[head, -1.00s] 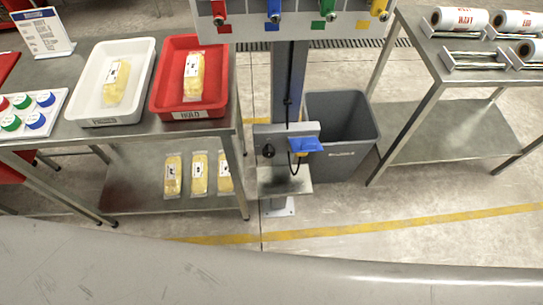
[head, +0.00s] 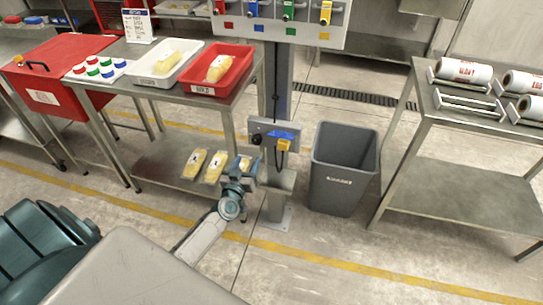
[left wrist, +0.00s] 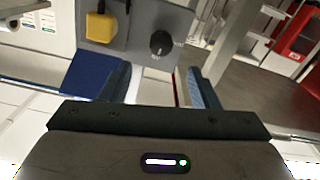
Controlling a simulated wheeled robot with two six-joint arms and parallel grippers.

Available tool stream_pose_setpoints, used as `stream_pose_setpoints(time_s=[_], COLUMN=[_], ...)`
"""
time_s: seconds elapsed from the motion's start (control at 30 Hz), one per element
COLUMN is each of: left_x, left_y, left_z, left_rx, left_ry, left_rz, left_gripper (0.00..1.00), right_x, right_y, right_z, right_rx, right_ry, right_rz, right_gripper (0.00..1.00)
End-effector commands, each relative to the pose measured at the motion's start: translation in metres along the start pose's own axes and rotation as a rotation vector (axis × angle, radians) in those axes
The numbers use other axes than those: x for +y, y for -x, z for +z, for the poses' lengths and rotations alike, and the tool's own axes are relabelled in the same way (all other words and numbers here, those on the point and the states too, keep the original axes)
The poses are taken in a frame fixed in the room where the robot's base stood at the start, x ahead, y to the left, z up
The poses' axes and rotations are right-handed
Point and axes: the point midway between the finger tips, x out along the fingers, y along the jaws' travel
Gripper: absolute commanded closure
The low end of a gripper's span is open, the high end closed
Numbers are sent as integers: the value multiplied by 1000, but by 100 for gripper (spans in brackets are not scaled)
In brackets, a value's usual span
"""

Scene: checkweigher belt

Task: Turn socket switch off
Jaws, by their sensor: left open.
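The socket panel (head: 268,127) is a grey plate on the post, low between the left bench and the bin. It carries a black round knob, the switch (head: 257,139), at its left, a blue flap (head: 286,134) and a yellow plug (head: 283,145). In the left wrist view the panel is upside down, with the knob (left wrist: 161,43), yellow plug (left wrist: 101,27) and blue flap (left wrist: 92,74). My left gripper (head: 243,163) is open and empty, just below and left of the knob. In the left wrist view the knob lies beyond the fingers (left wrist: 158,78), apparently untouched. My right gripper is not in view.
A grey bin (head: 342,170) stands right of the post. The left bench (head: 150,92) holds a white tray (head: 149,78) and a red tray (head: 236,85), with yellow packs on its lower shelf. A right bench (head: 430,83) holds label rolls. Colored valve handles hang above the panel.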

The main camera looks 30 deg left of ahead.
Motion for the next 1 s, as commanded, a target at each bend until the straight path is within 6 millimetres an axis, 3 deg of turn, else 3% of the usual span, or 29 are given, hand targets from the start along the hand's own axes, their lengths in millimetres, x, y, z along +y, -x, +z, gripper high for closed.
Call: stream_pose_setpoints(time_s=[0.17, 0.5, 0.73, 1.0], left_x=[0, 0, 0, 0], left_y=[-20, -82, -102, -107], left_z=[-2, 0, 0, -1], left_rx=[7, 5, 2, 1], left_ry=[5, 4, 4, 4], left_rz=[-1, 0, -1, 0], left_gripper=[44, 44, 44, 44], right_x=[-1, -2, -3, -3], right_y=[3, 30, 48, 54], right_z=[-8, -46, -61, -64], right_rx=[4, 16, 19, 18], right_ry=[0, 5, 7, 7], right_rz=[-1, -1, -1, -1], right_gripper=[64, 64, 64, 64])
